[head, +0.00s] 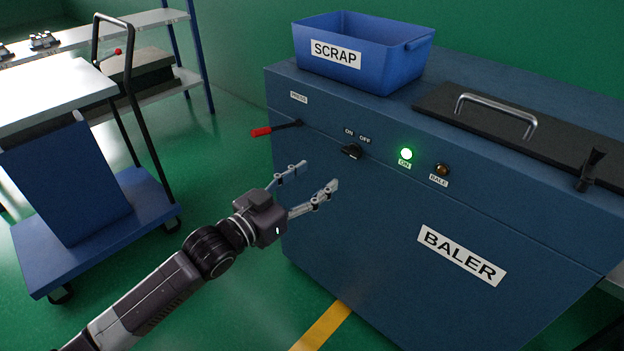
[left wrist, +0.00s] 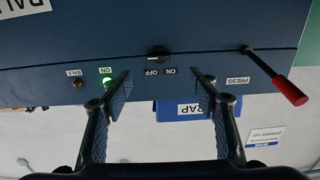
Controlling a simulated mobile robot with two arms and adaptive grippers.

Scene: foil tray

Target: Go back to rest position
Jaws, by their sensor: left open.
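My left gripper (head: 312,186) is open and empty in front of the blue baler (head: 400,220). Its two fingers point toward the baler's front panel, a little below the black ON/OFF switch (head: 352,151). In the left wrist view, which is upside down, the open fingers (left wrist: 160,95) frame the panel with the switch (left wrist: 159,52) between and beyond them. The green ON lamp (head: 406,154) is lit. The BALE lamp (head: 442,170) looks dark amber. My right gripper is not in view.
A blue SCRAP bin (head: 395,72) stands on the baler, left of a black lid with a metal handle (head: 497,112). The red-tipped PRESS lever (head: 262,132) sticks out at the left. A blue trolley (head: 100,250) stands at the left, with open green floor between.

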